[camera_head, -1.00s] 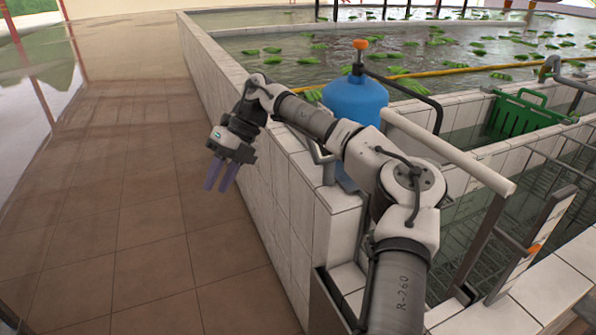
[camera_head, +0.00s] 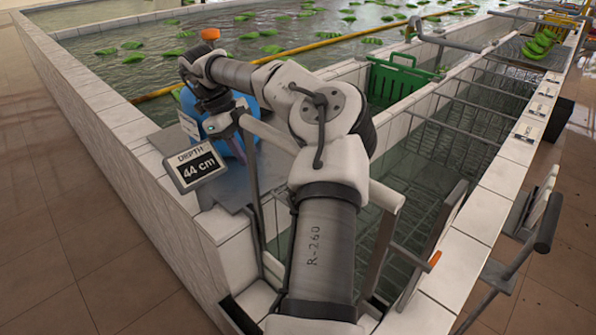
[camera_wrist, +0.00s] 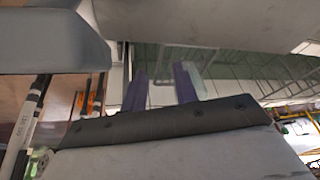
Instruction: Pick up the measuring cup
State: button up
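I cannot make out a measuring cup for certain in either view. My gripper (camera_wrist: 160,84) shows in the wrist view as two purple fingers standing apart, with no object clearly between them. A pale, greenish, translucent patch (camera_wrist: 196,80) shows beside the right finger; I cannot tell what it is. In the head view my gripper hangs over the tank's wall ledge, behind a display reading "DEPTH 44 cm" (camera_head: 195,166) and in front of a blue container (camera_head: 243,108). Its fingertips are mostly hidden there.
A tiled water tank (camera_head: 85,90) with floating green banana bunches fills the back. A green crate (camera_head: 395,80) stands in the channel at right. Metal rails and upright posts (camera_head: 385,225) stand close to my arm. Open brown floor (camera_head: 35,240) lies at left.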

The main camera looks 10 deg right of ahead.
jog(key=shift+s+d+f+p, duration=0.85)
jog(key=shift+s+d, duration=0.25)
jog(key=shift+d, duration=1)
jog(key=shift+s+d+f+p, duration=0.75)
jog(key=shift+s+d, duration=0.3)
jog(key=shift+d, duration=1)
jog(key=shift+s+d+f+p, duration=0.85)
jog(key=shift+s+d, duration=0.25)
jog(key=shift+d, duration=1)
jog(key=shift+r, duration=0.1)
jog(key=shift+c, duration=0.4)
grip_shut()
